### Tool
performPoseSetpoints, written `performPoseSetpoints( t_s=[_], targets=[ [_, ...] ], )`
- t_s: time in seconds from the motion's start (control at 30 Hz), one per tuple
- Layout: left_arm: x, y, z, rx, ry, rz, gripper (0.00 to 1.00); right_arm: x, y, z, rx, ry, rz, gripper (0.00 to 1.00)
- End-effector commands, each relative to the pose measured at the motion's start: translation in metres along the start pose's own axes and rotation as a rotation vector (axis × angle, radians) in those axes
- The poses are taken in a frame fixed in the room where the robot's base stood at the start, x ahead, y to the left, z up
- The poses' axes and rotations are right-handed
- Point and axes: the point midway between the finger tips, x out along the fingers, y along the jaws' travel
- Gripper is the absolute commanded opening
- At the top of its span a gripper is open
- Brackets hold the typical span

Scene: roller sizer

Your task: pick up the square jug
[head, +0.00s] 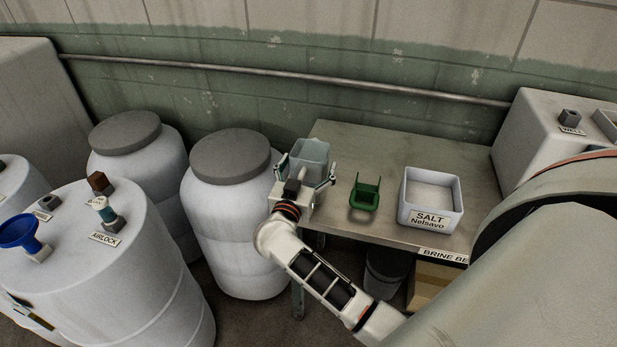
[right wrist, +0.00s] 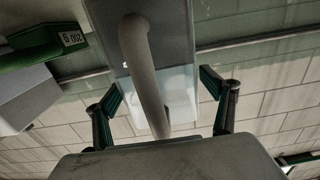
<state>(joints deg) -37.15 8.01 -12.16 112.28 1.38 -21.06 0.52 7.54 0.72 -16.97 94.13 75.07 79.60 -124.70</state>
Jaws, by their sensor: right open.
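The square jug (head: 311,151) is a translucent grey-blue container at the left end of the bench, partly hidden behind my right gripper. In the right wrist view the jug (right wrist: 180,75) fills the upper middle, with its thick pale handle (right wrist: 143,70) running down toward the palm. My right gripper (head: 308,168) is open at the jug's near side. In the right wrist view its two fingers (right wrist: 162,88) stand apart, one on each side of the handle. I cannot tell whether they touch the jug. My left gripper is not in view.
On the bench (head: 390,150), right of the jug, stand a green scoop-like holder (head: 365,195) and a white salt box (head: 432,203). White drums with grey lids (head: 228,158) stand close on the left. A pipe (head: 300,81) runs along the wall behind.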

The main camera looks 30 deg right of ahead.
Motion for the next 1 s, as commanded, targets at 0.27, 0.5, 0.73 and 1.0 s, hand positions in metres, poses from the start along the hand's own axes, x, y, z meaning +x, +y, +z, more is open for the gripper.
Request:
performPoseSetpoints(
  t_s=[0.27,0.5,0.73,1.0],
  targets=[
    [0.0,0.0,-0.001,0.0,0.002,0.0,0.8,0.0,0.0,0.0,0.0,0.0,0.0,0.52],
    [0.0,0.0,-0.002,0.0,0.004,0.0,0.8,0.0,0.0,-0.002,0.001,0.005,-0.001,0.2],
    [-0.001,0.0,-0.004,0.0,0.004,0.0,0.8,0.0,-0.001,-0.009,0.004,0.006,-0.001,0.2],
    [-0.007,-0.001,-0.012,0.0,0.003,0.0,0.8,-0.001,-0.001,-0.058,0.008,0.005,0.0,0.2]
  ],
)
